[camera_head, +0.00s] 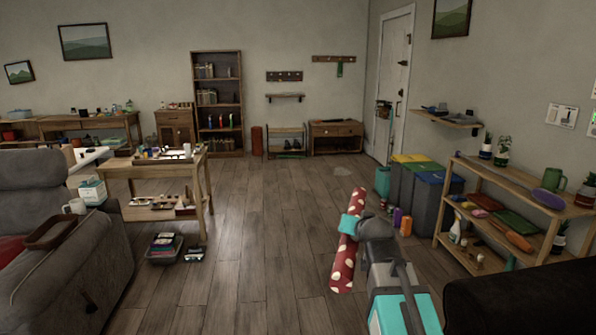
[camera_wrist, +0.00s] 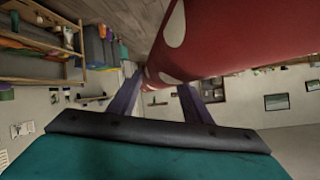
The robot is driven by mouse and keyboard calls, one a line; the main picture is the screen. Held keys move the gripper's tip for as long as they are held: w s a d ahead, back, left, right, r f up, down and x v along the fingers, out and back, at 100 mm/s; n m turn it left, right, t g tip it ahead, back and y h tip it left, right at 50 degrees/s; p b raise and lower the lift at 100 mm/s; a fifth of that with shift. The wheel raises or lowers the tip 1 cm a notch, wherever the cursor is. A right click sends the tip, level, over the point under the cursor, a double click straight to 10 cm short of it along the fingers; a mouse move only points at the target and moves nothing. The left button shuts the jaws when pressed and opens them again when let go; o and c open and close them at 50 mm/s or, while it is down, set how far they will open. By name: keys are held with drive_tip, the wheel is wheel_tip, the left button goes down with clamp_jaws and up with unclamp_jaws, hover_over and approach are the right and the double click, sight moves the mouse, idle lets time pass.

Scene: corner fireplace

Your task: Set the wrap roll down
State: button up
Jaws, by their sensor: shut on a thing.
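The wrap roll (camera_head: 346,262) is a long red tube with pale spots. In the head view it stands out in front of my arm, right of the middle, tilted and seen above the wood floor. My gripper (camera_head: 352,224) is shut on the roll around its middle part. In the wrist view the roll (camera_wrist: 225,40) fills the upper right, and my gripper's two purple fingers (camera_wrist: 160,100) reach to it. The fingertips are partly hidden behind the roll. I cannot tell whether the roll's lower end touches the floor.
A wooden table (camera_head: 207,165) with small things stands left, with a grey bin (camera_head: 164,252) on the floor by it. Bins with coloured lids (camera_head: 436,178) and a wooden shelf (camera_head: 455,236) stand right. A sofa (camera_head: 75,265) is at near left. The middle floor (camera_head: 262,215) is clear.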

sight(355, 239)
drive_tip(key=shift+r+p, duration=1.1)
drive_tip(key=shift+r, duration=0.45)
drive_tip(key=shift+s+a+f, duration=0.1)
drive_tip(key=shift+s+f, duration=0.2)
drive_tip(key=shift+f, duration=0.85)
drive_tip(key=shift+s+d+f, duration=0.1)
drive_tip(key=shift+s+f, duration=0.2)
drive_tip(key=shift+f, duration=0.8)
drive_tip(key=shift+s+a+f, duration=0.1)
drive_tip(key=shift+s+f, duration=0.2)
drive_tip(key=shift+f, duration=0.85)
